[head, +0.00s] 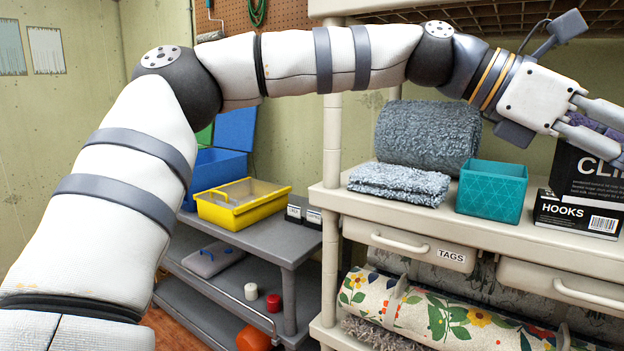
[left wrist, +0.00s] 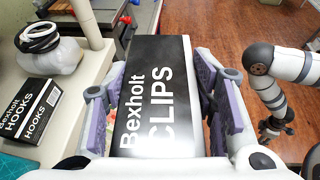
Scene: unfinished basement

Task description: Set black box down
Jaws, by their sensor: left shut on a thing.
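My left gripper (head: 598,122) is at the right edge of the head view, shut on a black box with white "CLIPS" lettering (head: 588,178). In the left wrist view the black box (left wrist: 152,95) sits between the purple-padded fingers (left wrist: 160,105), with "Bexholt CLIPS" on its face. In the head view its lower edge overlaps the top of a smaller black HOOKS box (head: 575,213); I cannot tell if they touch. The box is partly cut off by the frame. My right gripper (left wrist: 274,127) shows small over the floor in the left wrist view; its jaw state is unclear.
The cream shelf (head: 400,212) holds grey towels (head: 428,135), a teal bin (head: 491,190) and the HOOKS box. In the left wrist view, a white bag with black coils (left wrist: 45,48) stands beyond the HOOKS box. A grey cart (head: 275,245) carries a yellow toolbox (head: 240,205).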

